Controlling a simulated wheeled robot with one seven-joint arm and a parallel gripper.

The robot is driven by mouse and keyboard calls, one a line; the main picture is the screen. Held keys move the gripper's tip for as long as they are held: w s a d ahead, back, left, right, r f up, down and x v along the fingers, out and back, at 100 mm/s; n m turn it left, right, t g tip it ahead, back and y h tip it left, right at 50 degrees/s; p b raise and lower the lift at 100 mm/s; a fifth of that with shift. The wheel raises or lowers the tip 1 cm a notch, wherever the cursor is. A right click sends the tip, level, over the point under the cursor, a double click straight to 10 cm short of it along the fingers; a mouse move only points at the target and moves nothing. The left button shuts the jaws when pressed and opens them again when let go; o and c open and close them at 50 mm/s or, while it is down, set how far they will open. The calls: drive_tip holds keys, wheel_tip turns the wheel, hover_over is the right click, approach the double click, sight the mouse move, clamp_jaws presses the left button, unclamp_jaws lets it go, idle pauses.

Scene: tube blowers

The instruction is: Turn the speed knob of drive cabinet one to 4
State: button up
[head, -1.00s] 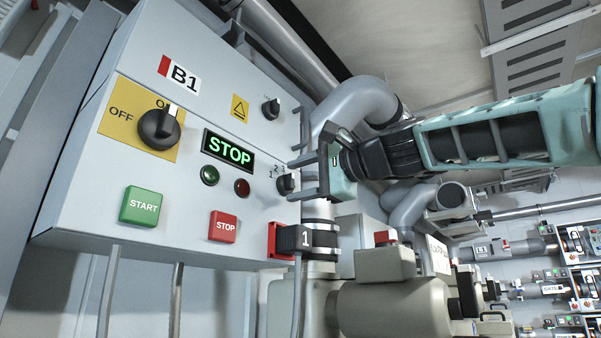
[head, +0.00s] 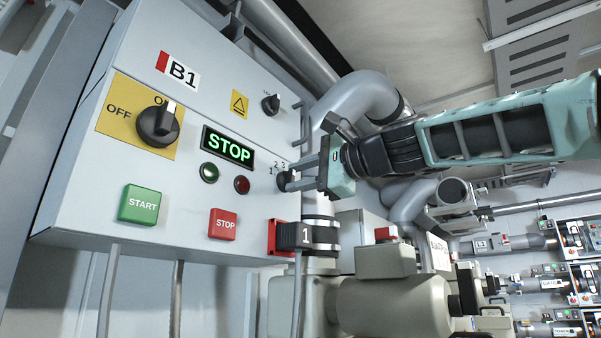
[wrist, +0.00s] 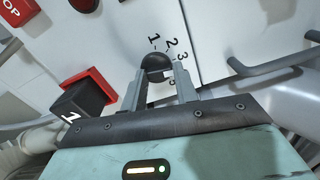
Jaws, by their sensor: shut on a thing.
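The drive cabinet (head: 205,110) is a light grey box labelled B1. Its black speed knob (head: 284,180) is at the right of the front panel, with the numbers 1, 2, 3 around it; it also shows in the wrist view (wrist: 156,63). My gripper (head: 291,182) is at the knob from the right, and in the wrist view (wrist: 158,84) its two grey fingers are shut on the knob, one on each side. The numbers 1, 2 and 3 are readable beyond the fingers. I cannot make out a 4 or the knob's pointer.
A lit STOP display (head: 228,149), a green START button (head: 144,205), a red STOP button (head: 222,225) and a yellow-backed switch (head: 158,125) share the panel. A red-and-black connector (head: 294,236) marked 1 sits below the knob. Handles (head: 303,118) stick out at the panel's right edge.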

drive_tip(key=m+p, duration=0.1)
drive_tip(key=m, duration=0.3)
drive_tip(key=shift+w+d+f+m+p, duration=0.1)
drive_tip(key=shift+m+p, duration=0.2)
idle(0.3)
drive_tip(key=o, duration=1)
drive_tip(key=shift+c, duration=0.2)
drive_tip(key=b+v, duration=0.7)
drive_tip(key=v, duration=1)
drive_tip(key=shift+d+b, duration=0.2)
drive_tip(key=shift+b, duration=0.1)
drive_tip(key=shift+s+f, duration=0.1)
drive_tip(key=shift+s, duration=0.15)
